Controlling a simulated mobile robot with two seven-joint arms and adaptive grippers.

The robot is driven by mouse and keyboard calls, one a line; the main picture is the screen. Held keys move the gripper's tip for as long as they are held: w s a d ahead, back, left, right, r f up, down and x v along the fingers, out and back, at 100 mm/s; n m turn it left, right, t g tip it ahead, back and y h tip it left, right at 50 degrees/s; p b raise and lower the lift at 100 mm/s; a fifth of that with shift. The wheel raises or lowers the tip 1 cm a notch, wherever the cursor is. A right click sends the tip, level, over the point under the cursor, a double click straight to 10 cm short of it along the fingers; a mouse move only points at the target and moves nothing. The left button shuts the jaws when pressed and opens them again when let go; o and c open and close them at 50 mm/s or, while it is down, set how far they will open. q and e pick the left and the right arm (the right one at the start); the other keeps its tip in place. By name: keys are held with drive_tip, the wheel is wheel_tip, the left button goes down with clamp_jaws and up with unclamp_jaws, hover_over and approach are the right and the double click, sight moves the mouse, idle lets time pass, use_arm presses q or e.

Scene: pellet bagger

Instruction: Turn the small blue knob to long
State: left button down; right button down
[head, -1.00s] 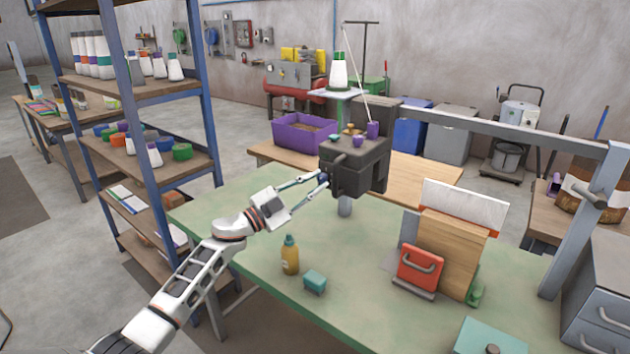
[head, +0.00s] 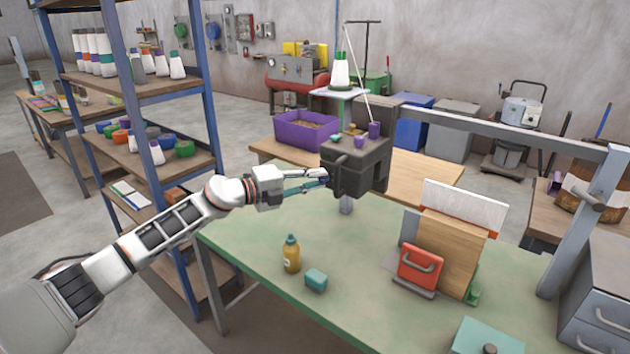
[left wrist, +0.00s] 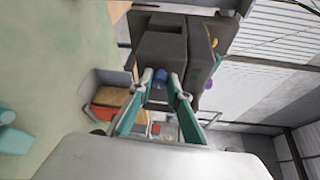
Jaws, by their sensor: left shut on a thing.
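The small blue knob (left wrist: 160,76) sits on the face of the dark grey machine head (left wrist: 165,45) and shows between my fingertips in the left wrist view. In the head view the machine head (head: 362,165) stands above the green table, and the knob is mostly hidden behind my fingers. My left gripper (head: 324,176) reaches it from the left and is shut on the knob; its two fingertips also show in the left wrist view (left wrist: 159,82). The dial marks are too small to read. My right gripper is not in view.
A blue-framed shelf (head: 205,110) is close on the left.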

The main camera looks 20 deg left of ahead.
use_arm(q)
drive_tip(key=m, duration=0.1)
drive_tip(key=m+y, duration=0.1)
drive_tip(key=m, duration=0.1)
drive_tip(key=m+y, duration=0.1)
drive_tip(key=shift+d+r+m+g, duration=0.1)
drive_tip(key=shift+r+m+g, duration=0.15)
drive_tip(key=shift+m+g, duration=0.05)
drive_tip(key=shift+s, duration=0.1)
idle(0.5)
drive_tip(key=c, duration=1.9)
unclamp_jaws()
drive_tip(key=v, duration=1.2)
drive_tip(key=shift+d+r, duration=0.2)
